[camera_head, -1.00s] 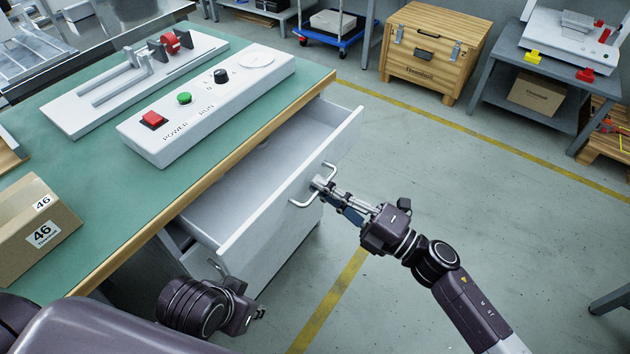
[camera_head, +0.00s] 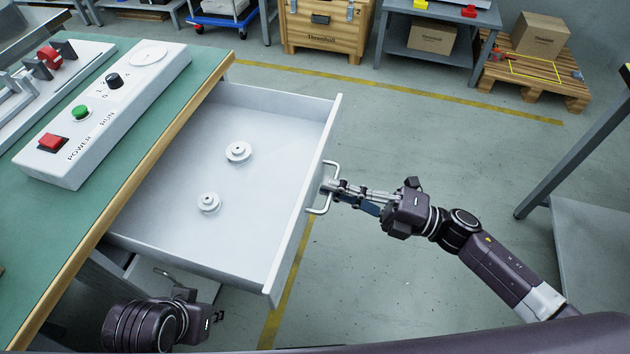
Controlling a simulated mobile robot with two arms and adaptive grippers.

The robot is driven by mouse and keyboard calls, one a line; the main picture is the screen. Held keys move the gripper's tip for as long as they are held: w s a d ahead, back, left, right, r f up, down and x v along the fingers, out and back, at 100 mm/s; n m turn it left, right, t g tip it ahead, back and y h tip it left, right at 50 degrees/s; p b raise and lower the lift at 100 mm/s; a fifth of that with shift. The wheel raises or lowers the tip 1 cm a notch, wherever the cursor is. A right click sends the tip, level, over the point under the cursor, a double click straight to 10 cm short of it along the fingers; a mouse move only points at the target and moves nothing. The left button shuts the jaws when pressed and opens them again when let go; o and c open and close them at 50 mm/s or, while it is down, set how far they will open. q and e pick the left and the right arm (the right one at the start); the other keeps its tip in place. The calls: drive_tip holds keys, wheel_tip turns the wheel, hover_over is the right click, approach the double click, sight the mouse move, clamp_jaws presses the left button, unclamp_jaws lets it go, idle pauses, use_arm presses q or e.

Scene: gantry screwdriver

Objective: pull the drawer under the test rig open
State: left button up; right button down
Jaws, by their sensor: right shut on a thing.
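The drawer (camera_head: 165,218) under the green-topped bench stands far out, its grey-white floor in plain view. Two small white stepped round parts lie in it, one farther back (camera_head: 238,152) and one nearer (camera_head: 209,203). My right gripper (camera_head: 329,187) is shut on the drawer's handle (camera_head: 321,209), a pale bar on the outside of the front panel. The test rig's white control box (camera_head: 110,112) sits on the bench above, with a red switch, a green button and a black knob. My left gripper (camera_head: 217,317) is low, below the drawer's near corner; its fingertips are too small to read.
The green bench top (camera_head: 40,240) has a wooden front edge. A wooden crate (camera_head: 326,30), a grey side table (camera_head: 395,35) and a pallet with a carton (camera_head: 540,36) stand at the back. A grey table (camera_head: 590,230) is at the right. The floor between is clear.

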drive_tip(key=shift+d+r, duration=0.15)
drive_tip(key=shift+d, duration=0.35)
drive_tip(key=c, duration=2.4)
unclamp_jaws()
drive_tip(key=v, duration=1.2)
